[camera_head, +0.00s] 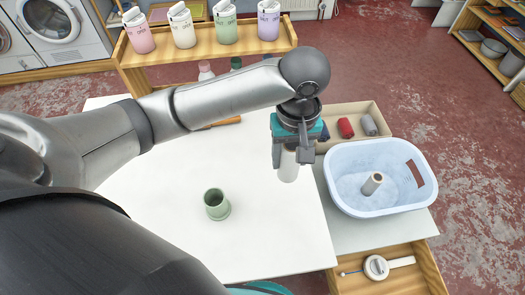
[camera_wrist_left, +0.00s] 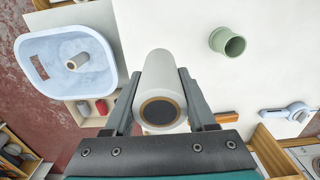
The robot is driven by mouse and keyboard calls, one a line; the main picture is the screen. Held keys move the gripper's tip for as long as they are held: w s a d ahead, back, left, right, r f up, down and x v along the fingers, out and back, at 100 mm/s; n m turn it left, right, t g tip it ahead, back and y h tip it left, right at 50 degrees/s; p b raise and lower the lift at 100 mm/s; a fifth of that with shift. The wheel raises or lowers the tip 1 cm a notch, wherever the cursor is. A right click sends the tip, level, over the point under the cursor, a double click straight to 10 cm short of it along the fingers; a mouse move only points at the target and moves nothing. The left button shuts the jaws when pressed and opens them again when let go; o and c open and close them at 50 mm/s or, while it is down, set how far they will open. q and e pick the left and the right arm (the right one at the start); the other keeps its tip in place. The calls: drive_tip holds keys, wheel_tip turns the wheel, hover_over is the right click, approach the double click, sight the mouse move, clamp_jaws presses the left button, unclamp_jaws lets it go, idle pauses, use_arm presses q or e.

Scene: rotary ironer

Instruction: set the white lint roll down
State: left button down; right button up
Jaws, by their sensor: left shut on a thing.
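The white lint roll (camera_head: 288,170) is held upright in my left gripper (camera_head: 291,155), above the white table's right part. In the left wrist view the roll (camera_wrist_left: 163,72) sits between the two fingers of the left gripper (camera_wrist_left: 162,78), with its dark-cored end toward the camera. The gripper is shut on it. Its lower end looks to be above the tabletop, but the gap is hard to judge. My right gripper is not in view.
A green cup (camera_head: 216,204) stands on the white table (camera_head: 260,245). A pale blue tub (camera_head: 345,198) at the right holds another roll (camera_head: 372,184). Behind it, an open box (camera_head: 345,109) holds red and grey rolls. The table around the cup is clear.

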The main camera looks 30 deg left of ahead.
sight(287, 176)
use_arm(q)
wheel_tip(287, 176, down, 20)
drive_tip(key=b, duration=0.5)
drive_tip(key=shift+r+b, duration=0.2)
drive_tip(key=shift+b, duration=0.2)
drive_tip(key=shift+f, duration=0.1)
drive_tip(key=shift+f, duration=0.15)
drive_tip(key=shift+c, duration=1.1)
unclamp_jaws()
wheel_tip(287, 176, up, 12)
drive_tip(key=p, duration=0.3)
drive_tip(key=shift+r+p, duration=0.2)
drive_tip(key=shift+p, duration=0.2)
